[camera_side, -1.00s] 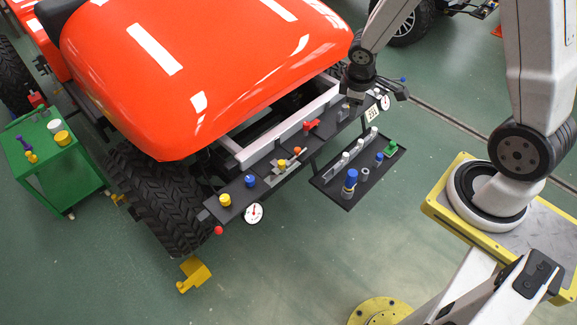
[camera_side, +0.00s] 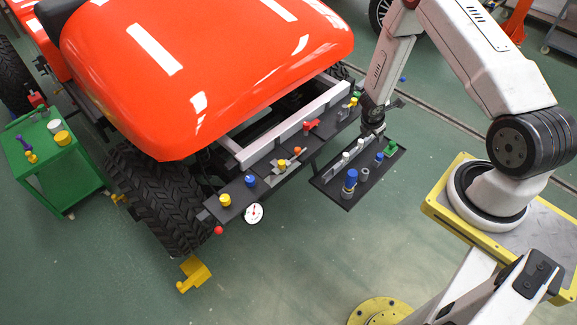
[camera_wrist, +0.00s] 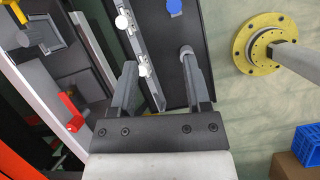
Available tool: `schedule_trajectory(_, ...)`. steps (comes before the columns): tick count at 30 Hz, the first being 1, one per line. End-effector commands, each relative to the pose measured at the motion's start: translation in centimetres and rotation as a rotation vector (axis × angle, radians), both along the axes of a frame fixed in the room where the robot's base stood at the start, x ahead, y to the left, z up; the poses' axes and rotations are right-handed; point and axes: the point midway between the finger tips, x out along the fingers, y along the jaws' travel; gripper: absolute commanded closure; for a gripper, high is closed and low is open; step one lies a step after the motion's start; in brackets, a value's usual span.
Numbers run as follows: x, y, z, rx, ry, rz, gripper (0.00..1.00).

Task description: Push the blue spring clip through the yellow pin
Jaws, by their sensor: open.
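My gripper (camera_side: 376,132) is over the back end of the dark parts tray. In the wrist view my gripper (camera_wrist: 157,68) has its two fingers wide apart, with nothing held between them. A grey round-topped peg (camera_wrist: 187,52) shows at the right fingertip; I cannot tell whether they touch. A blue part (camera_wrist: 174,7) is beyond it on the tray. Blue parts (camera_side: 350,180) and (camera_side: 379,157) stand on the tray; I cannot tell which thing is the spring clip. A yellow pin-like part (camera_side: 353,101) is at the right end of the dark rail, also in the wrist view (camera_wrist: 18,20).
The parts tray (camera_side: 332,195) also holds a rack with white-topped pins (camera_wrist: 143,71) and a green part (camera_side: 390,146). The rail carries a red part (camera_side: 309,126) and a blue knob (camera_side: 250,181). The orange-red hood (camera_side: 210,80) rises behind. A green cart (camera_side: 60,170) stands left.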

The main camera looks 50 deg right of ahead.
Motion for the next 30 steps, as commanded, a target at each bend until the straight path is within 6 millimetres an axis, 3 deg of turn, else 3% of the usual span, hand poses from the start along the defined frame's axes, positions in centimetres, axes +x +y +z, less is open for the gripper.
schedule_trajectory(3,-1.1,-1.0,-2.9,0.002,0.040,0.087,0.38)
schedule_trajectory(9,-2.2,-1.7,-5.6,0.004,0.075,0.182,0.38)
schedule_trajectory(23,-2.3,-2.0,-6.4,0.005,0.082,0.204,0.38)
schedule_trajectory(30,-2.4,-2.6,-7.8,0.005,0.082,0.201,0.38)
